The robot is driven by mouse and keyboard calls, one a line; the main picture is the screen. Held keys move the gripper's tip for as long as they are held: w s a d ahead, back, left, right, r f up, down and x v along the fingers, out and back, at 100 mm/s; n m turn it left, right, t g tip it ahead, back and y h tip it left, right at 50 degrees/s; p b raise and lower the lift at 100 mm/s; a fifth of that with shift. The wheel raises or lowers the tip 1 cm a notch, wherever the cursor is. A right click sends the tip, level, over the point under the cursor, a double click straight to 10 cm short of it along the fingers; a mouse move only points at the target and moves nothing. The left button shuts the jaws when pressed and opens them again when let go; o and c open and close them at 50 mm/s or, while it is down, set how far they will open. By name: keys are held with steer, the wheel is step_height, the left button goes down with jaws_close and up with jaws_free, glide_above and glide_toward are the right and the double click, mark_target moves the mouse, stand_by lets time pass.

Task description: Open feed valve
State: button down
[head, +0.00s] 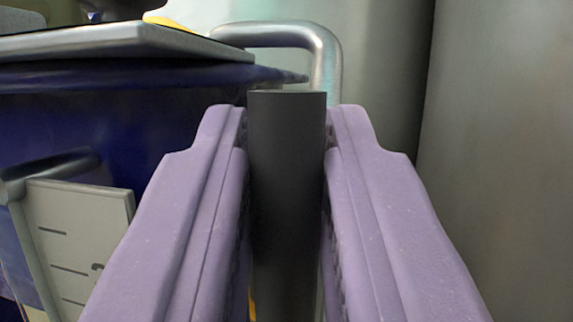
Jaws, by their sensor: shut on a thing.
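My gripper (287,125) has two purple fingers, one on each side of a dark grey rod-like handle (286,190) in the middle of the head view. The fingers are shut on the handle, which stands upright between them. Its flat top end shows slightly above the fingertips. I cannot tell for certain that it belongs to the feed valve, as no valve body shows. The handle's lower end is hidden between the fingers and by the frame's bottom edge.
A dark blue cabinet or bench (110,115) with a grey top (120,40) stands at the left. A bent metal pipe (325,60) rises just behind the handle. Large metal tanks (500,130) fill the right and back. A marked white plate (75,225) is at the lower left.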

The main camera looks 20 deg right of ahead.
steer(key=shift+f, duration=0.1)
steer(key=c, duration=1.1)
jaws_free()
steer(key=shift+a, duration=0.1)
steer(key=shift+p+v, duration=0.3)
steer(key=shift+v, duration=3.6)
